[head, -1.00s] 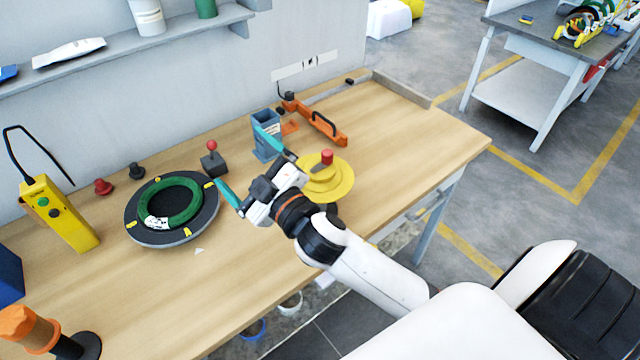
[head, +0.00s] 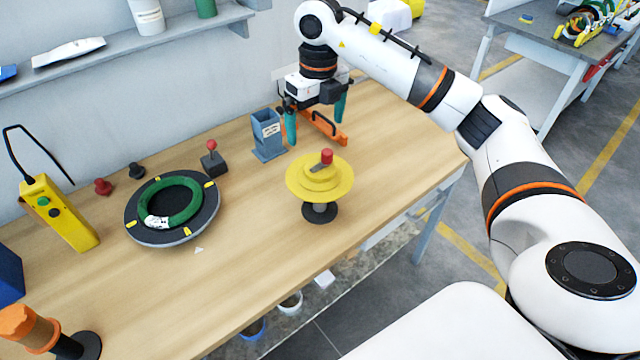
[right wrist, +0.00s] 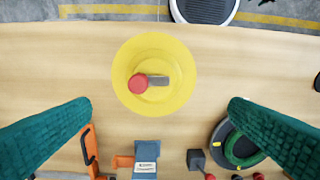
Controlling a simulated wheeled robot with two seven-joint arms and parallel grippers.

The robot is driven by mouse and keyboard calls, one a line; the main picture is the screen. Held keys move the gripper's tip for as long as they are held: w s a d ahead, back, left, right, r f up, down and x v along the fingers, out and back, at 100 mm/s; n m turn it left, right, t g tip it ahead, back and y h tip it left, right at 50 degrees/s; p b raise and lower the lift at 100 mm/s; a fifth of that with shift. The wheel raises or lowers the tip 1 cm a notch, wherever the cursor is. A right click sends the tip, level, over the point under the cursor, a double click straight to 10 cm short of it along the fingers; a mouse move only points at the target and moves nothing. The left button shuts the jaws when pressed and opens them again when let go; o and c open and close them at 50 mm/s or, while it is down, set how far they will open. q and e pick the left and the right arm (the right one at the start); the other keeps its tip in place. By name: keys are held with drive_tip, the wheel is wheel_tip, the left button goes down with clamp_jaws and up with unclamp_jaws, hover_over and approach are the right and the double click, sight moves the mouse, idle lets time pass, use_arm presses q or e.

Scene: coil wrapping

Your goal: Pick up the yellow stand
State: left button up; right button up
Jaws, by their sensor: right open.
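In the right wrist view the yellow stand (right wrist: 153,75) shows from above, ahead of and between the fingers. My right gripper (head: 315,120) is open and empty, fingers pointing down, above the back of the table behind the stand and apart from it. Its teal fingers (right wrist: 158,112) show at both sides of the right wrist view. My left gripper is not in view.
A grey-blue box (head: 267,140) and an orange tool with a black handle (head: 325,127) are near my right gripper. A black turntable with a green coil (head: 172,205) lies left. A joystick (head: 213,160) stands between.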

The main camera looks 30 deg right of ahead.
drive_tip(key=d, duration=0.1)
drive_tip(key=p, duration=0.2)
hover_over(320, 166)
drive_tip(key=f, duration=0.6)
drive_tip(key=shift+w+d+f, duration=0.1)
drive_tip(key=shift+w+d, duration=0.05)
drive_tip(key=shift+d, duration=0.1)
drive_tip(key=shift+a+f+p, duration=0.15)
drive_tip(key=shift+f+p, duration=0.45)
drive_tip(key=shift+p, duration=0.05)
wheel_tip(320, 166, down, 4)
drive_tip(key=shift+a+r+p, duration=0.1)
drive_tip(key=shift+r+p, duration=0.1)
drive_tip(key=shift+p, duration=0.6)
drive_tip(key=shift+f, duration=0.3)
drive_tip(key=shift+s+f, duration=0.1)
drive_tip(key=shift+s, duration=0.1)
drive_tip(key=c, duration=1.9)
drive_tip(key=shift+c, duration=0.2)
